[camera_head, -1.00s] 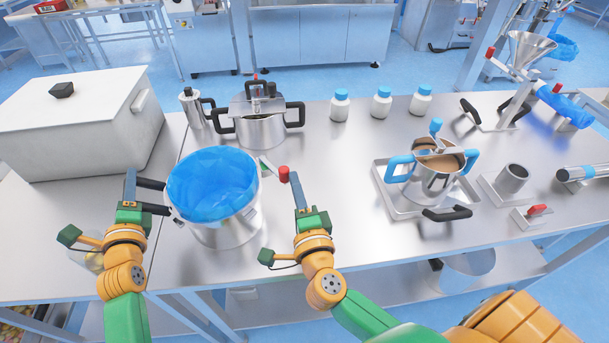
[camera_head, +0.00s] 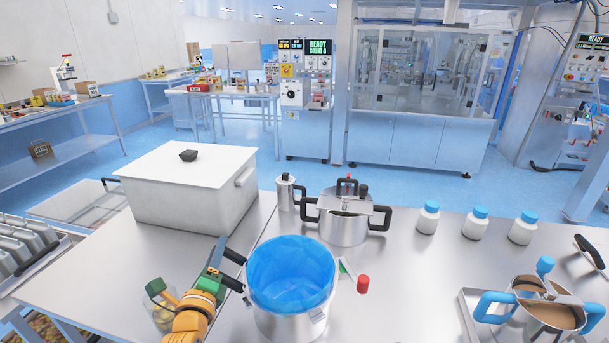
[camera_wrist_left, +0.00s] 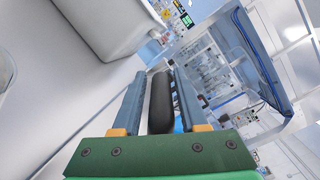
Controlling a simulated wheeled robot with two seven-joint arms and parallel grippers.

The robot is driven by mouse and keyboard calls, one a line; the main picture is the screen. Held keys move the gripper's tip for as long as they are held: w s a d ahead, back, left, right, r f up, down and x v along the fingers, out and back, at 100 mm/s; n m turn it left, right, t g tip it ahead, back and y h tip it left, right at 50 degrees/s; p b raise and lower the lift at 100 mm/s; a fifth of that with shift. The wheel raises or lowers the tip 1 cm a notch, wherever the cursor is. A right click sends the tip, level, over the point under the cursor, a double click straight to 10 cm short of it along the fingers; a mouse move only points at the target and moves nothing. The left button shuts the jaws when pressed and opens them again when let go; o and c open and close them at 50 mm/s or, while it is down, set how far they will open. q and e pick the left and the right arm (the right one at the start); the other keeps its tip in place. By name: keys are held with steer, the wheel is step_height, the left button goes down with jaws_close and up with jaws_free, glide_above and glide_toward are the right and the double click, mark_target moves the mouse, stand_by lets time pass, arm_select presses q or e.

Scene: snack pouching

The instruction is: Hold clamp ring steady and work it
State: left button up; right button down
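A steel pot (camera_head: 290,325) with a blue liner (camera_head: 290,272) stands at the front of the bench. A metal band circles its rim; I cannot tell clearly whether this is the clamp ring. A lever with a red knob (camera_head: 362,284) sticks out on the pot's right. A black handle (camera_head: 234,256) is on its left. My left gripper (camera_head: 218,252) is at that handle. In the left wrist view the black handle (camera_wrist_left: 161,102) lies lengthwise between the two fingers, which look closed around it. My right gripper is out of view.
A white lidded box (camera_head: 190,200) stands left of the pot. A lidded cooker (camera_head: 343,225) and a small canister (camera_head: 286,192) are behind it. Several white bottles (camera_head: 475,226) and a blue-handled pot (camera_head: 540,308) are to the right. Bare bench lies between.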

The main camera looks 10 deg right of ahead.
arm_select(q)
steer(key=shift+o, duration=1)
